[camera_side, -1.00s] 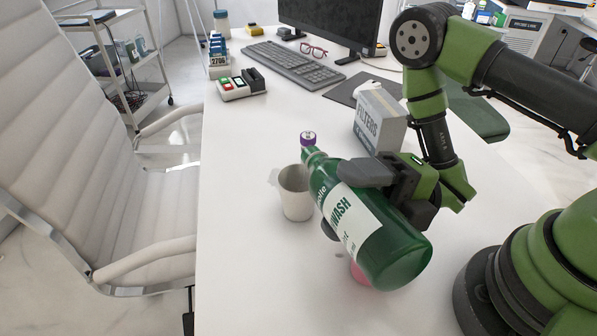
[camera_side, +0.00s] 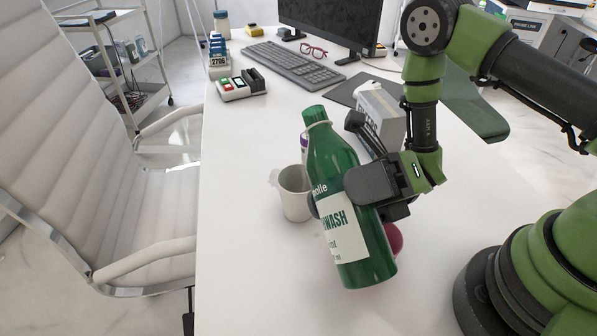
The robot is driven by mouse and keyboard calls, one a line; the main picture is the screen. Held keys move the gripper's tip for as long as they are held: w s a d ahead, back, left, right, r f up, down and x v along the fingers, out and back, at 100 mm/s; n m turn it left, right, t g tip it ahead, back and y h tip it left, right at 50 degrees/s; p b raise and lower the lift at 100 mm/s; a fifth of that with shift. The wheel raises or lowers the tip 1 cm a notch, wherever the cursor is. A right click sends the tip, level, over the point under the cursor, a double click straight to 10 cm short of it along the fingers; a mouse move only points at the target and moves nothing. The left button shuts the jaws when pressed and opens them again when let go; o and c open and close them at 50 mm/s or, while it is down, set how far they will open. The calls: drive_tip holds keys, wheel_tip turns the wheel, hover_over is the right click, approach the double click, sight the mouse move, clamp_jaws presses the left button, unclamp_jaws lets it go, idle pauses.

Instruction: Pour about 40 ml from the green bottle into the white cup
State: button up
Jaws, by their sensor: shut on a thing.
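The green bottle (camera_side: 340,222) has a white label with "WASH" on it. My gripper (camera_side: 350,192) is shut on its middle and holds it nearly upright, leaning a little to the left at the top. The bottle appears raised above the table. The white cup (camera_side: 294,196) stands upright on the desk, just left of and behind the bottle in this view. The bottle hides a little of the cup's right side. The inside bottom of the cup is not clear, so I cannot tell how much liquid it holds.
A filters box (camera_side: 380,117) stands behind my gripper. A pink round thing (camera_side: 394,238) and a purple-labelled thing (camera_side: 304,146) are partly hidden by the bottle. The desk's left front is clear.

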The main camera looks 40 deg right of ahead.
sight(330, 168)
drive_tip(key=w+r+n, duration=0.1)
drive_tip(key=w+r+n+g, duration=0.1)
drive_tip(key=n, duration=0.1)
drive_tip(key=shift+d+n, duration=0.15)
drive_tip(key=shift+n, duration=0.15)
drive_tip(key=shift+w+d+f+n+g+h, duration=0.1)
drive_tip(key=shift+w+f+n+g+h, duration=0.1)
drive_tip(key=shift+f+n, duration=0.2)
drive_tip(key=shift+w+f+n+g+h, duration=0.1)
drive_tip(key=shift+f+n+h, duration=0.15)
drive_tip(key=shift+n, duration=0.25)
drive_tip(key=shift+r+n+g+h, duration=0.25)
drive_tip(key=shift+r+n+g, duration=0.05)
drive_tip(key=shift+n, duration=0.7)
drive_tip(key=shift+w+r+n, duration=0.1)
drive_tip(key=shift+w+n, duration=0.1)
drive_tip(key=shift+n, duration=0.8)
wheel_tip(330, 168, down, 6)
drive_tip(key=w+n+h, duration=0.1)
drive_tip(key=n, duration=0.2)
drive_tip(key=shift+w+d+h+p, duration=0.2)
drive_tip(key=shift+w+h+p, duration=0.1)
drive_tip(key=shift+w+h, duration=0.1)
